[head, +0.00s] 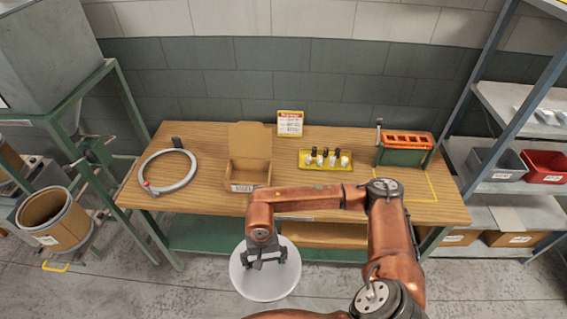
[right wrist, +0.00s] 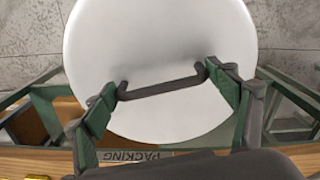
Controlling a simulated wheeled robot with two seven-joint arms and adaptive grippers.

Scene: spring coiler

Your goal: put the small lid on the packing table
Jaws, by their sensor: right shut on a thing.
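The small lid is a round pale disc (head: 266,284) with a dark bar handle (right wrist: 162,88). In the head view it is in front of the packing table's front edge, over the grey floor. My right gripper (head: 267,263) is above the lid. In the right wrist view its fingers (right wrist: 165,92) are at the two ends of the handle, shut on it. The packing table (head: 215,200) has a wooden top and green frame, and a "PACKING" label shows on its edge in the wrist view. My left gripper is in neither view.
On the table are a grey ring (head: 188,181), an open cardboard box (head: 247,178), a yellow tray (head: 327,160) of small parts and a green-orange box (head: 402,150). A yellow outlined area (head: 425,190) at the right is clear. A brown drum (head: 56,220) stands left; shelves stand right.

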